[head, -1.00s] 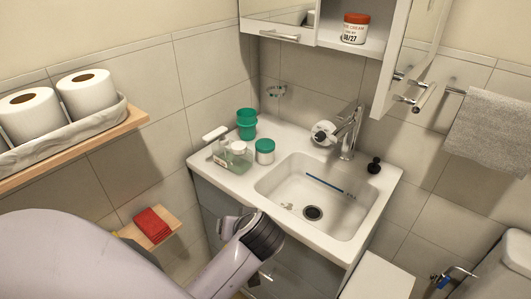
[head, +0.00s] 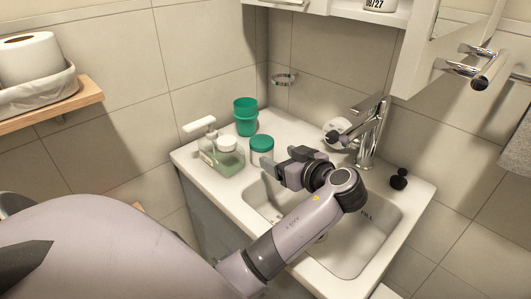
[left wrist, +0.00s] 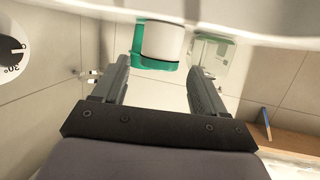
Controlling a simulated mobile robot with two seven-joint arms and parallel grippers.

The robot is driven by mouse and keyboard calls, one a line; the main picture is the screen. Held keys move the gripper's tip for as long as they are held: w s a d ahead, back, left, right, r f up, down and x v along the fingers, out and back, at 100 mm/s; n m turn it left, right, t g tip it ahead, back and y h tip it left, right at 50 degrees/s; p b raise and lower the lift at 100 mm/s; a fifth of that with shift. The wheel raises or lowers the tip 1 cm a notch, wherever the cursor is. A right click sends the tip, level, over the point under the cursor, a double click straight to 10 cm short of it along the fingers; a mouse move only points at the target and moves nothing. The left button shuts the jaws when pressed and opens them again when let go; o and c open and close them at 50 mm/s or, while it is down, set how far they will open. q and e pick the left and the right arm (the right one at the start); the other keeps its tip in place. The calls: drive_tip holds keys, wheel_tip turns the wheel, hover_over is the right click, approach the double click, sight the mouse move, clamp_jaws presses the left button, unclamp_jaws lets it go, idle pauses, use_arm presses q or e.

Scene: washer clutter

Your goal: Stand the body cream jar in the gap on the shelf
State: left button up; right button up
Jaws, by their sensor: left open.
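A white jar with a green lid (head: 262,146) stands on the washbasin counter; its label is not readable here. My left gripper (head: 276,163) is open over the basin's back left corner, close to the jar, its fingers pointing at it. In the left wrist view, which is upside down, the jar (left wrist: 160,42) shows ahead, between the lines of the two open fingers (left wrist: 158,68), with nothing gripped. The cabinet shelf (head: 352,13) shows only its lower edge at the top. A white jar marked 08/27 (head: 380,4) stands there, cut off. My right gripper is out of view.
The tall tap (head: 371,130) stands to the right, beside a black stopper (head: 399,179). The cabinet overhangs the back wall.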

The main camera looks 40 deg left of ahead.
sight(269, 148)
use_arm(q)
drive_tip(key=x, duration=0.2)
drive_tip(key=r+p+x, duration=0.1)
drive_tip(key=x, duration=0.2)
drive_tip(key=shift+a, duration=0.5)
drive_tip(key=shift+w+a+f, duration=0.1)
drive_tip(key=shift+w+a, duration=0.05)
drive_tip(key=shift+a, duration=0.1)
drive_tip(key=c, duration=0.9)
